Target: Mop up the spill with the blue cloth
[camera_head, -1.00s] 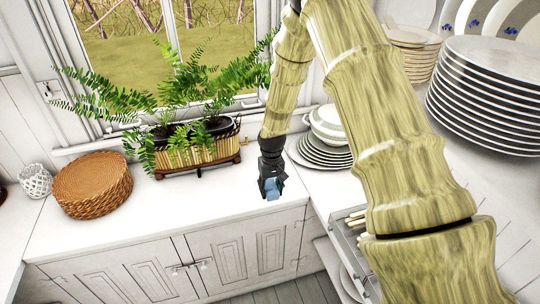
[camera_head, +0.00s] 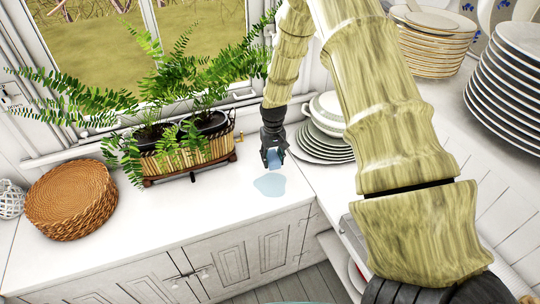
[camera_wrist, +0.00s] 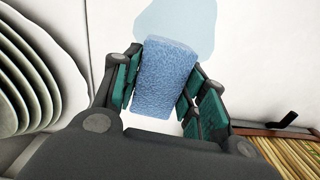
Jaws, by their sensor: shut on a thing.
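The spill (camera_head: 270,186) is a pale blue puddle on the white counter (camera_head: 190,228), near its front edge. My gripper (camera_head: 274,160) is just behind the puddle in the head view, pointing down. It is shut on the blue cloth (camera_head: 275,158), a small blue textured block. In the wrist view the cloth (camera_wrist: 165,78) sits between the two finger pads, and the spill (camera_wrist: 178,20) shows beyond it, partly hidden by the cloth. I cannot tell whether the cloth touches the counter.
A planter with ferns (camera_head: 183,155) stands left of my gripper, by the window. Stacked plates (camera_head: 322,145) and a bowl (camera_head: 328,110) stand close on the right. Woven mats (camera_head: 70,198) lie at far left.

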